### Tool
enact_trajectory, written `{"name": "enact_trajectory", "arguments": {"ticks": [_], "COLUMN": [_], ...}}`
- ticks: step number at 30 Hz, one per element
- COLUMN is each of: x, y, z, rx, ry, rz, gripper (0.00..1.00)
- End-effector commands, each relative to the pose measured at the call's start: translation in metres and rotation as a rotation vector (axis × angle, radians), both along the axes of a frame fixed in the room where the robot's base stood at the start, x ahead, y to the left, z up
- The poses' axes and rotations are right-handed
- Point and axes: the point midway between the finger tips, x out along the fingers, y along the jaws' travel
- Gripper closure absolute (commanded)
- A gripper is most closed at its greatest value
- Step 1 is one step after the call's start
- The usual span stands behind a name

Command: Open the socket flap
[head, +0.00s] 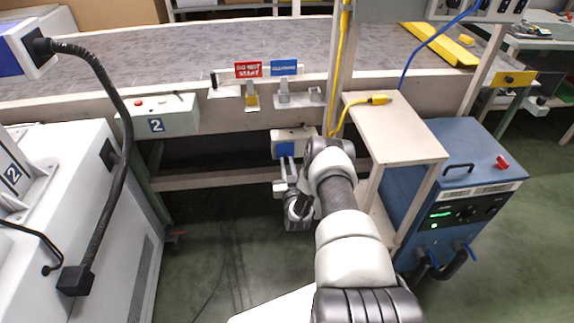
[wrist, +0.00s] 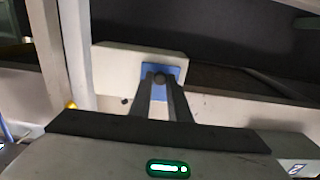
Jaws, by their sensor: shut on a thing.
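A white socket box (head: 307,134) is mounted below the conveyor's front beam; it shows in the wrist view (wrist: 115,68) too. Its blue flap (head: 284,151) is on the front face and appears closed flat. In the wrist view, the flap (wrist: 174,70) carries a round dark knob (wrist: 160,78) in its middle. My gripper (head: 287,164) is in front of the flap, its fingers reaching up to it. In the wrist view, the fingertips (wrist: 161,91) converge and are shut on the knob. They partly hide the flap's lower part.
A beige stand (head: 393,126) with a yellow plug (head: 379,99) and a blue power unit (head: 460,165) are close to the right of my arm. A white cabinet (head: 75,220) with a black cable stands at left. Red and blue tags (head: 265,69) hang above. Open floor lies between.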

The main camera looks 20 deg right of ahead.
Motion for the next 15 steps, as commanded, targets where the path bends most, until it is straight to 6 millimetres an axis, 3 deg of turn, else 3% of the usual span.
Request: {"name": "enact_trajectory", "arguments": {"ticks": [15], "x": [-0.009], "y": [0.003], "z": [0.016], "rx": [0.04], "ry": [0.137], "rz": [0.001], "gripper": [1.0]}}
